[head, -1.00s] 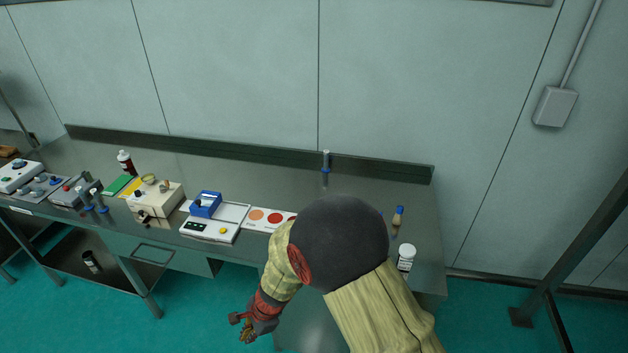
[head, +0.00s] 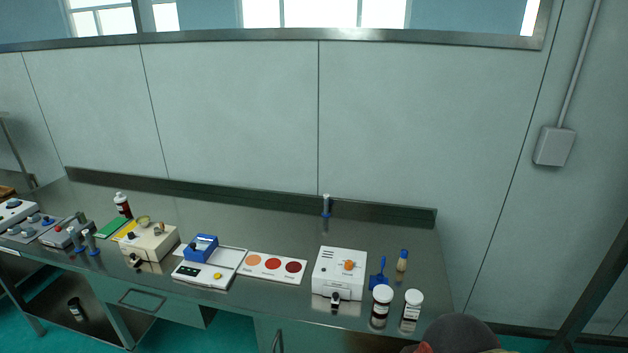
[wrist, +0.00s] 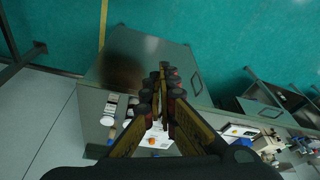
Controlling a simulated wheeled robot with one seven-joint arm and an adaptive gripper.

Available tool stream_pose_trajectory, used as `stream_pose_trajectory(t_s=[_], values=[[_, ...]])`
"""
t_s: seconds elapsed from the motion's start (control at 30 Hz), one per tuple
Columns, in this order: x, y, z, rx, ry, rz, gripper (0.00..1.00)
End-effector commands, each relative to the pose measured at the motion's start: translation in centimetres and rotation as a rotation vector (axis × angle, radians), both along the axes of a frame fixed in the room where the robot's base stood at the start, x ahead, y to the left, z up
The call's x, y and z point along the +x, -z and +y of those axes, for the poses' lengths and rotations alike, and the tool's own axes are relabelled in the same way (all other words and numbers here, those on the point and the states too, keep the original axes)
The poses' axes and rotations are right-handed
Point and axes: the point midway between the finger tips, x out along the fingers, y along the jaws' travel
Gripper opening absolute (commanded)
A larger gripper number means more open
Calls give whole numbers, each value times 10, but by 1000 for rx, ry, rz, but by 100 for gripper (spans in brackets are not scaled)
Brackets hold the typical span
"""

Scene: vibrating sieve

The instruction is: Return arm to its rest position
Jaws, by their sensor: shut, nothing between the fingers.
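My gripper (wrist: 161,92) shows in the wrist view with its fingers close together and nothing between them. It is apart from the bench and points down past its front side toward the floor. My gripper is out of the head view.
The steel bench (head: 270,212) carries a white box with an orange knob (head: 339,272), two white-lidded jars (head: 381,306), a card with coloured circles (head: 274,267) and a scale with a blue tray (head: 203,250). Green floor (wrist: 215,35) lies open before the bench.

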Motion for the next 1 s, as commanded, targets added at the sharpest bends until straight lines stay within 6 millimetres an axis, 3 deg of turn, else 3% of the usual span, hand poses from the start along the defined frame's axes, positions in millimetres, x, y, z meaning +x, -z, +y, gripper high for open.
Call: stream_pose_trajectory(t_s=[0.1, 0.3, 1.0], values=[[-8, -17, -20, 2, 55, -111, 0], [-13, -41, -39, 10, 127, -226, 0], [-14, -41, -45, 9, 149, -235, 0]])
